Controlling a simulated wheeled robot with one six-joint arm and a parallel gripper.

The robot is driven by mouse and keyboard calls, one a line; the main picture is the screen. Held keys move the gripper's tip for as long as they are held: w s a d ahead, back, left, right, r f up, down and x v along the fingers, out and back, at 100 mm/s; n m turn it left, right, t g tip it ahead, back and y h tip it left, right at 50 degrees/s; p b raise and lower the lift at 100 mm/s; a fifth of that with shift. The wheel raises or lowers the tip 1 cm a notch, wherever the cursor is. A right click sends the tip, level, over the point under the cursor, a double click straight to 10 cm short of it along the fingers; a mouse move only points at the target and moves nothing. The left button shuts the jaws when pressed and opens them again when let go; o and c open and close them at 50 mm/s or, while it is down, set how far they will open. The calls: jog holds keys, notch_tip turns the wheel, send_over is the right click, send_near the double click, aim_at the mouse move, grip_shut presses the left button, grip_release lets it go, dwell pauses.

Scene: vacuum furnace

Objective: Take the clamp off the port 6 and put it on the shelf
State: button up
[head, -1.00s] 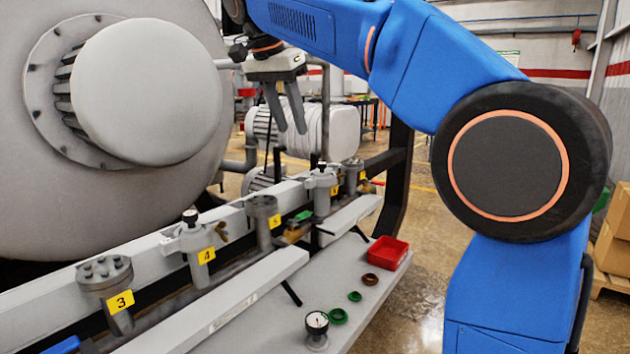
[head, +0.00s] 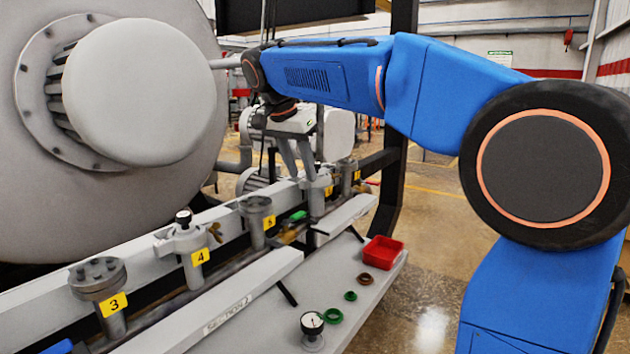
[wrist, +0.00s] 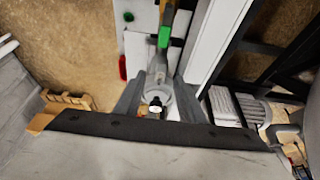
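Port 6, with the yellow label 6 (head: 328,190), stands in the row along the rail in the head view. My gripper (head: 303,179) points down right at its top and partly hides it. In the wrist view a grey round fitting (wrist: 157,95), apparently the clamp on port 6, lies between the two fingers of my gripper (wrist: 158,108). The fingers are apart on either side of it; I see no firm contact. The grey shelf (head: 330,275) runs along the front, below the ports.
Port 4 (head: 186,238) and port 5 (head: 257,212) stand to the left. A green-handled valve (wrist: 165,36) is close to port 6.

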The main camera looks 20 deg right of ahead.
jog(key=shift+x, duration=0.95)
grip_shut()
notch_tip(320, 180, up, 10)
